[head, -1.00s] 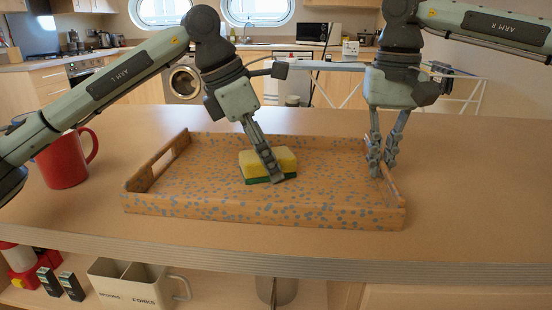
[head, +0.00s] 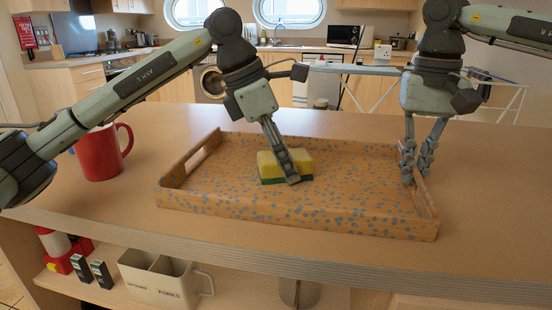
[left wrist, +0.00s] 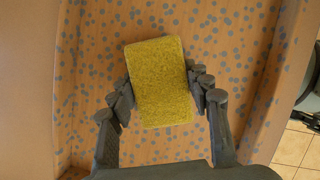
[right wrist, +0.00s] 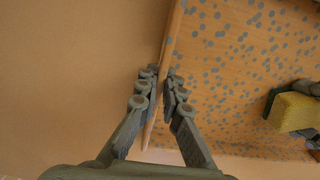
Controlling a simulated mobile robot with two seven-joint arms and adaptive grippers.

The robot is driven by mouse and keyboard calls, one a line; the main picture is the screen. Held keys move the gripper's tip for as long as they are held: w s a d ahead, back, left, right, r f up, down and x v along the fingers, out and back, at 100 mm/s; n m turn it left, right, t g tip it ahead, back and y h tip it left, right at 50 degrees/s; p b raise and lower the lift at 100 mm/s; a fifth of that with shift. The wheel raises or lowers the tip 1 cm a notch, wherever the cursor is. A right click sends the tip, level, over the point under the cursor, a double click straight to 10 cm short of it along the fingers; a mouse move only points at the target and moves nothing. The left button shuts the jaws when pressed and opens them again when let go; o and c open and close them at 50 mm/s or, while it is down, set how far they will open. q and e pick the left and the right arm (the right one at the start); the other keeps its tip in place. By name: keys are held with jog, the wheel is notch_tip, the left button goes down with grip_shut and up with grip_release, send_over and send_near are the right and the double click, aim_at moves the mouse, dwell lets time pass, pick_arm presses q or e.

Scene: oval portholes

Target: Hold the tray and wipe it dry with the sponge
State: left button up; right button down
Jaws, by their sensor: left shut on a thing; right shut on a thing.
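The wooden tray (head: 340,214) with grey-blue spots lies on the counter, its spotted floor also filling much of the left wrist view (left wrist: 90,50). The sponge (head: 300,160), yellow on top with a green underside, rests on the tray floor left of its middle. My left gripper (head: 293,178) is shut on the sponge; in the left wrist view its fingers press both sides of the yellow block (left wrist: 160,85). My right gripper (head: 416,178) is shut on the tray's right end wall; the right wrist view shows the fingers (right wrist: 160,92) on either side of that wall.
A red mug (head: 100,154) stands on the counter left of the tray. The counter (head: 490,190) right of the tray is clear. On the shelf below are a cream caddy (head: 155,280), small dark boxes (head: 90,270) and a red item (head: 60,250).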

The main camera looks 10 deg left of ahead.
pick_arm(q)
jog(key=shift+d, duration=3.4)
jog(key=shift+a+f, duration=0.1)
jog(key=shift+a, duration=4.45)
send_near(329, 178)
jog(key=r, duration=0.1)
jog(key=a+r, duration=0.1)
jog(key=r, duration=0.1)
jog(key=w+a+r, duration=0.1)
jog(key=shift+r, duration=0.4)
jog(key=shift+f, duration=0.1)
jog(key=shift+s+a+f, duration=0.1)
jog(key=shift+f, duration=4.7)
jog(key=shift+f, duration=0.6)
